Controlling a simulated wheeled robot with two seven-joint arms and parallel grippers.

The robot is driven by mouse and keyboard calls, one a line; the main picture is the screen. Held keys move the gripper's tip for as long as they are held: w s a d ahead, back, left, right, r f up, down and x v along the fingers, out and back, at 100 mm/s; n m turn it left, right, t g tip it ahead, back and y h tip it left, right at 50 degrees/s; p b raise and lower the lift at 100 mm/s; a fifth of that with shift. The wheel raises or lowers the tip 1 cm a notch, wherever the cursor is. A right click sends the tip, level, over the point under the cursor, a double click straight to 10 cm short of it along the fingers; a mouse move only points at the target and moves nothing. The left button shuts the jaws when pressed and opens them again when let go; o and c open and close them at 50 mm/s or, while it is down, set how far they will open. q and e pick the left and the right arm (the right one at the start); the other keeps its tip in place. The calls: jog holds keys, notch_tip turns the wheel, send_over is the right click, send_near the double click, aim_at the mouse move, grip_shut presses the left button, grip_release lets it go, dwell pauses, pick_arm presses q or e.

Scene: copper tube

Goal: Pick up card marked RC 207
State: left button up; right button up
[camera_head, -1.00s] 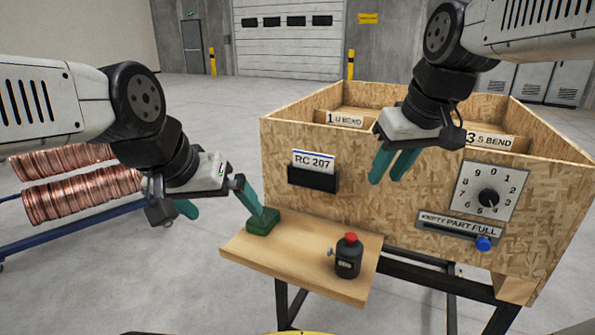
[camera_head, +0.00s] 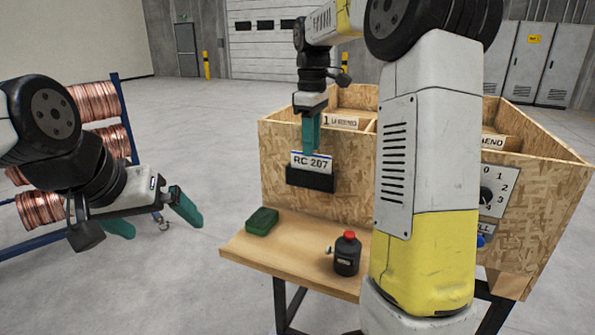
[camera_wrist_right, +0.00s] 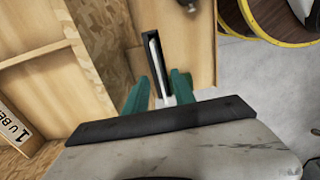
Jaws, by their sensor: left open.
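The white card marked RC 207 (camera_head: 311,163) stands upright in a black holder (camera_head: 311,180) on the front of the chipboard crate. My right gripper (camera_head: 310,148) points down just above the card. In the right wrist view the card's thin edge (camera_wrist_right: 156,62) shows in the holder (camera_wrist_right: 148,25), lined up between the open fingers (camera_wrist_right: 160,98); gaps show on both sides, and I cannot tell whether either finger touches it. My left gripper (camera_head: 153,218) is open and empty, off to the left of the shelf.
My right arm hides part of the crate's front (camera_head: 350,200). Copper coils (camera_head: 95,102) stand on a rack at left.

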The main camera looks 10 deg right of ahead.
send_over(310, 186)
jog(key=w, duration=0.1)
notch_tip(310, 186, down, 4)
jog(key=shift+w+d+f, duration=0.1)
jog(key=shift+d+f, duration=0.05)
jog(key=shift+f, duration=0.05)
grip_shut()
